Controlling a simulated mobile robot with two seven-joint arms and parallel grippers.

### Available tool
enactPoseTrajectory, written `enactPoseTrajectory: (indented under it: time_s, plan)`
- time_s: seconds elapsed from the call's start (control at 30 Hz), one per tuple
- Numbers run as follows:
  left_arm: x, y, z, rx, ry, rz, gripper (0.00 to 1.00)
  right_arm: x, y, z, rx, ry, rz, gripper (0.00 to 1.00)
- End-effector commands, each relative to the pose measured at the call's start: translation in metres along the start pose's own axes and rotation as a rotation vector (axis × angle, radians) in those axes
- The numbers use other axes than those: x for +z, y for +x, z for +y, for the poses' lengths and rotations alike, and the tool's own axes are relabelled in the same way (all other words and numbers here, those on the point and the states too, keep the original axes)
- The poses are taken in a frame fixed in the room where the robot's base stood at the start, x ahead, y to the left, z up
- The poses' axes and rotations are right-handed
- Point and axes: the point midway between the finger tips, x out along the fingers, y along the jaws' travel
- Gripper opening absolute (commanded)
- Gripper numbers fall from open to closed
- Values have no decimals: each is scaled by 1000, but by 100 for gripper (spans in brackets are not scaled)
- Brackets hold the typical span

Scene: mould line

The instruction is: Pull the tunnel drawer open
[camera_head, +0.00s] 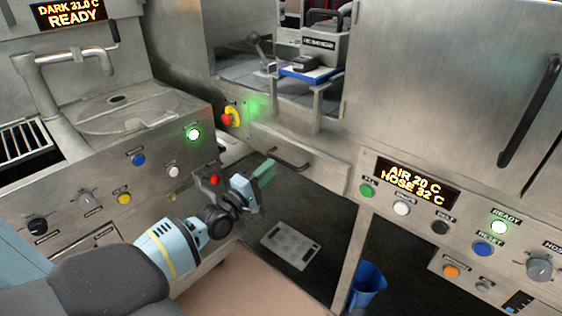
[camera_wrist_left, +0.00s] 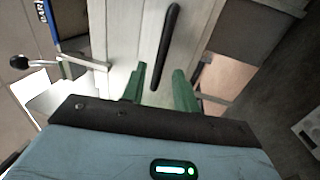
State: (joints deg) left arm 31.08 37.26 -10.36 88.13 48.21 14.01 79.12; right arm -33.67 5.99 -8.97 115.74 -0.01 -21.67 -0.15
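The tunnel drawer is a plain steel front (camera_head: 325,170) below the tunnel opening, with a black bar handle (camera_head: 290,161). I cannot tell for sure whether its front sits flush. In the left wrist view the pale drawer front (camera_wrist_left: 125,35) carries the dark handle (camera_wrist_left: 167,45), running up and down the picture. My left gripper (camera_head: 266,172) is just in front of the handle's left end. Its green fingers (camera_wrist_left: 160,88) are apart, and the near end of the handle shows between them. Contact with the handle is not visible. My right gripper is not in view.
A red-and-yellow stop button (camera_head: 231,116) and a green lamp (camera_head: 194,134) sit left of the drawer. A blue-edged tray (camera_head: 312,73) stands in the tunnel above. Below are a perforated plate (camera_head: 290,245) and a blue bucket (camera_head: 367,285). A button panel (camera_head: 430,212) is right.

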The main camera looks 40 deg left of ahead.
Motion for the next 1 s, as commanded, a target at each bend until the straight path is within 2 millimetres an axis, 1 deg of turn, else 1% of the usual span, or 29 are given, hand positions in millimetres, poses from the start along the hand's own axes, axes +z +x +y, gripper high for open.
enactPoseTrajectory:
  time_s: [0.03, 0.2, 0.4, 0.57, 0.83, 1.0]
  plan:
    - [0, 8, 1, 3, 0, 1, 30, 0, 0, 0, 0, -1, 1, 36]
    - [0, 30, 1, 3, 1, 0, 30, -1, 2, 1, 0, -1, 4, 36]
    - [0, 47, 0, 0, 2, -1, 30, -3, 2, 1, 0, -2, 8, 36]
    - [0, 52, 0, 0, 1, 0, 30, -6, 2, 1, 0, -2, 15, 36]
    - [0, 53, 0, -1, 1, 0, 30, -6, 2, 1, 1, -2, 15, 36]
    - [0, 53, 0, -1, 1, 0, 8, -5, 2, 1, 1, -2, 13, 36]
